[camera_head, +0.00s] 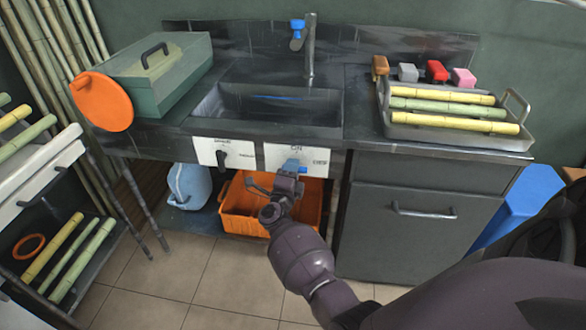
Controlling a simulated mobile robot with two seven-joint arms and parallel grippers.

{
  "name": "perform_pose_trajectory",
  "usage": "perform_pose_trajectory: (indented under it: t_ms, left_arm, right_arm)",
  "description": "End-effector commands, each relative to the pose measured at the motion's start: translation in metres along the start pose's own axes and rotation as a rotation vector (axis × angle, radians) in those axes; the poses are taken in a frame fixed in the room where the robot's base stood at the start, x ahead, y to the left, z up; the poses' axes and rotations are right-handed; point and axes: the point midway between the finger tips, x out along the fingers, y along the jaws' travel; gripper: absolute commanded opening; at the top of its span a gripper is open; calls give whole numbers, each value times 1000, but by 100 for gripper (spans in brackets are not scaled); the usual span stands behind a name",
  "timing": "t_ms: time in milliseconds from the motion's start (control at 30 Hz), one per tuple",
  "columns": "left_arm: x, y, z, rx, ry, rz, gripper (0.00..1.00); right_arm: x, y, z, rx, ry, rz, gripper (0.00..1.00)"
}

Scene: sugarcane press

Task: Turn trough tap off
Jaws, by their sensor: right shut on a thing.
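The trough (215,110) is a dark sink set in the counter, with a thin streak of blue inside it. Below its front edge is a white panel (272,155) marked ON at the top and OFF at the right. A small blue tap handle (291,164) sits on this panel, below the ON mark. My right gripper (287,177) reaches up from below and is shut on the blue handle, partly hiding it. I cannot tell exactly which way the handle points. My left gripper is not in view.
A faucet with a blue knob (297,25) rises behind the trough. A second white panel (210,152) with a black lever is at left. An orange crate (237,208) and a blue jug (188,186) stand below. A tray (440,130) of cane is on the right counter.

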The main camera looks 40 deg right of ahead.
Motion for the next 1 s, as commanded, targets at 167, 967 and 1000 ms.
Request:
perform_pose_trajectory:
  t_ms: [167,967,1000]
  left_arm:
    - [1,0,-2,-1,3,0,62]
    - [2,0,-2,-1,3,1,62]
    - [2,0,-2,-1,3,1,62]
  right_arm:
    - [2,-2,0,-14,-1,-6,1]
    - [0,-1,0,-14,-3,-3,49]
    - [0,0,0,-14,-3,-3,49]
